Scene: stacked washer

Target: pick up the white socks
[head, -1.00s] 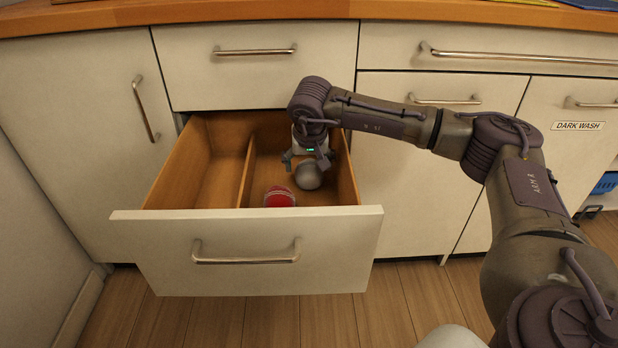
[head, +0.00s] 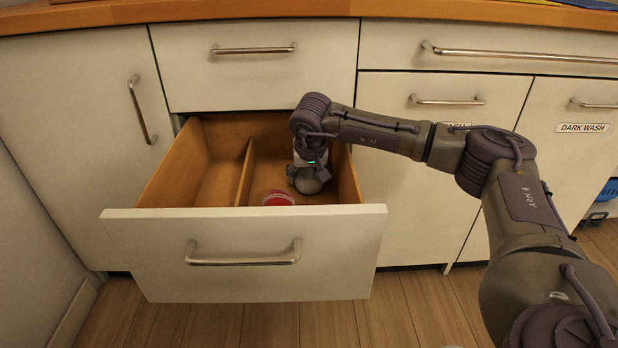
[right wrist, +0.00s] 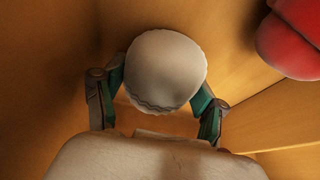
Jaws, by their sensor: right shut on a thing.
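The white socks (head: 309,186), a rounded pale bundle, lie in the right compartment of the open drawer (head: 243,253). My right gripper (head: 308,178) reaches down into that compartment and is shut on them. In the right wrist view the white socks (right wrist: 165,70) sit between the two fingers of my right gripper (right wrist: 160,95), one finger on each side. In the head view the gripper and wrist partly cover the bundle. My left gripper is in neither view.
A red rolled item with pale stripes (head: 278,198) lies beside the socks in the same compartment; it also shows in the right wrist view (right wrist: 290,40). A wooden divider (head: 245,175) separates the empty-looking left compartment. The wooden countertop (head: 250,12) overhangs closed cabinets.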

